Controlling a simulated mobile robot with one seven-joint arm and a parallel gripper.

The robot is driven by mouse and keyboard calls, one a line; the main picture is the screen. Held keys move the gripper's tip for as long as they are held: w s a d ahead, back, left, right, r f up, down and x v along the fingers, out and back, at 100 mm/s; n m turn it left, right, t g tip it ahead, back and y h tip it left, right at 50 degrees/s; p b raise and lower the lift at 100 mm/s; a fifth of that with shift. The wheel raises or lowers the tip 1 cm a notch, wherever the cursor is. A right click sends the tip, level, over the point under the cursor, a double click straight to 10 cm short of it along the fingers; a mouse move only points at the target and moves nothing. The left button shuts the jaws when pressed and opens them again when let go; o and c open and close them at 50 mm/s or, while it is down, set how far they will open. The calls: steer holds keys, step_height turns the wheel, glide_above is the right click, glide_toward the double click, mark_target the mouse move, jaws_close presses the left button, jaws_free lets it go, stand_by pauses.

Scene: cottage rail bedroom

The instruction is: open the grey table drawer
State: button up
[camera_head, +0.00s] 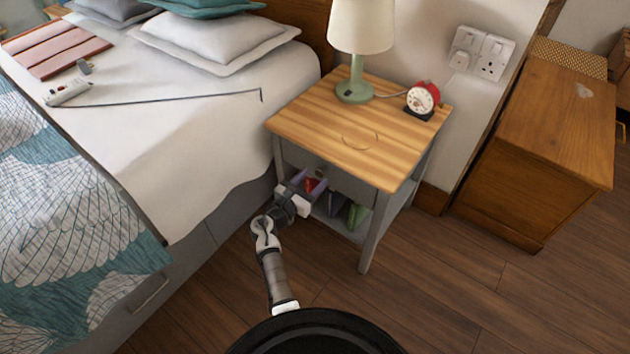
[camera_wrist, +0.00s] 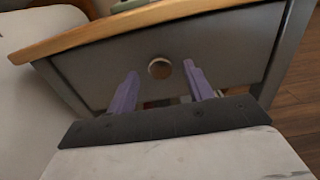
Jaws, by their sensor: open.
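The grey drawer front (camera_wrist: 225,50) sits under the wooden top of the bedside table (camera_head: 330,125) and looks closed. Its round metallic knob (camera_wrist: 159,67) is in the middle of the front. My gripper (camera_wrist: 160,70) is open, with its two purple fingers pointing at the drawer. In the wrist view the knob appears between the fingertips; I cannot tell how far in front of the knob they are. In the head view my gripper (camera_head: 313,182) is at the front of the table, below the top, and the knob is not clearly seen.
A green lamp (camera_head: 354,90) and a red alarm clock (camera_head: 423,98) stand on the table top. Items (camera_head: 355,215) stand on the lower shelf. The bed (camera_head: 190,160) is close on the left. A wooden cabinet (camera_head: 540,140) stands at right, with open floor (camera_head: 450,270) before it.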

steer(key=shift+x, duration=0.9)
steer(key=shift+c, duration=0.2)
steer(key=shift+a, duration=0.1)
jaws_close()
